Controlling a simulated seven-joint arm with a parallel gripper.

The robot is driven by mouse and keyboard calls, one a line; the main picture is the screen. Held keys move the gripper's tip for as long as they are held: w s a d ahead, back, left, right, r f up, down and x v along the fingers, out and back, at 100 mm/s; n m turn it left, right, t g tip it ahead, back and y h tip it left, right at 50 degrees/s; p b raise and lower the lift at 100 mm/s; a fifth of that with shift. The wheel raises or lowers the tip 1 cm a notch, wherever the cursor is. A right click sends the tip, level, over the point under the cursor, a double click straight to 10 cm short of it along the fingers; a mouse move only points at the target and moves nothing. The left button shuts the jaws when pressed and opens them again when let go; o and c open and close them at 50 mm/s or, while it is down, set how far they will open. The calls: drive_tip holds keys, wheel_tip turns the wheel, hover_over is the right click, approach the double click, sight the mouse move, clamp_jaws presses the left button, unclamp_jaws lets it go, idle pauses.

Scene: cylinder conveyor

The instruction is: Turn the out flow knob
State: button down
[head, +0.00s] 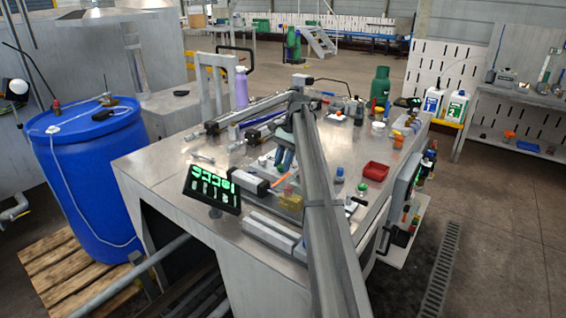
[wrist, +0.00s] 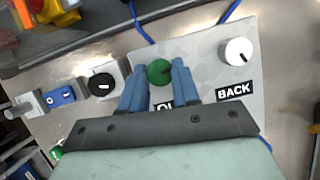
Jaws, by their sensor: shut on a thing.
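The green round knob (wrist: 159,72) sits on a pale grey panel (wrist: 212,75). A label below it is mostly hidden by my gripper, and only its first letters, "OU", show. My gripper (wrist: 159,73) has its two blue fingers on either side of the knob and is shut on it. In the head view my gripper (head: 285,154) is low over the metal workbench, and the knob cannot be made out clearly there.
A white knob (wrist: 237,51) labelled "BACK" is on the same panel to the right. A black knob (wrist: 101,84) and a blue switch (wrist: 60,97) are to the left. In the head view, a digital display (head: 212,188) and red tray (head: 375,171) stand on the workbench (head: 150,160).

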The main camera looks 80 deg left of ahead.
drive_tip(key=shift+w, duration=0.1)
drive_tip(key=c, duration=0.8)
unclamp_jaws()
